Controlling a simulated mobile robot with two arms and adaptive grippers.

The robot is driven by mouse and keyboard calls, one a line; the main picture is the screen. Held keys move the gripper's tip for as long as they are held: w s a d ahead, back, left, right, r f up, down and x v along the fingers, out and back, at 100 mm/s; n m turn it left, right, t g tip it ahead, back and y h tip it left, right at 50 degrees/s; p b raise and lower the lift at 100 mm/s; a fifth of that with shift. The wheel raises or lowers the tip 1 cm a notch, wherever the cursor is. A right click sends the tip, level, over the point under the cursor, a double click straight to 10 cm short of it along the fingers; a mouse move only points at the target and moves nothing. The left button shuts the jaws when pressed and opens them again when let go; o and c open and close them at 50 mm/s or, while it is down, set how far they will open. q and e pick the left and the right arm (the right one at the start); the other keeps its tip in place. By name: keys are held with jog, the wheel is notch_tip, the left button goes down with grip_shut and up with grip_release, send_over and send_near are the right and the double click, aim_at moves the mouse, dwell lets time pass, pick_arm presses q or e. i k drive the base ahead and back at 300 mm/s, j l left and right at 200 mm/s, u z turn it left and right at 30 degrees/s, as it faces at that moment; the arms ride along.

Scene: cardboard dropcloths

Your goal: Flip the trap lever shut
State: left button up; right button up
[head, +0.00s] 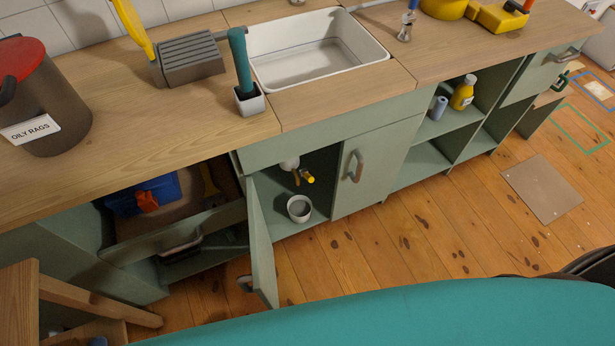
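The trap lever (309,178), a small yellow handle, shows inside the open cabinet under the sink. It sits on a small brass-coloured fitting below a white trap (290,163). The lever points to the right and slightly down; its exact setting is too small to tell. A grey-white cup (299,208) stands on the cabinet floor below the fitting. The left cabinet door (262,240) stands open, swung out toward me; the right door (372,165) is shut. The upper pipework is hidden by the cabinet front. Neither of my grippers is in view.
The white sink (318,75) is set in the wooden counter above. An open drawer (180,225) juts out left of the open door. A wooden stool (70,300) stands at lower left. A cardboard sheet (541,188) lies on the floor at right. Floor before the shut door is clear.

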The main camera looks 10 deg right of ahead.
aim_at(302, 172)
jog(key=k+j, duration=0.15)
jog(key=k, duration=0.3)
jog(key=k+j, duration=0.15)
jog(key=k, duration=0.3)
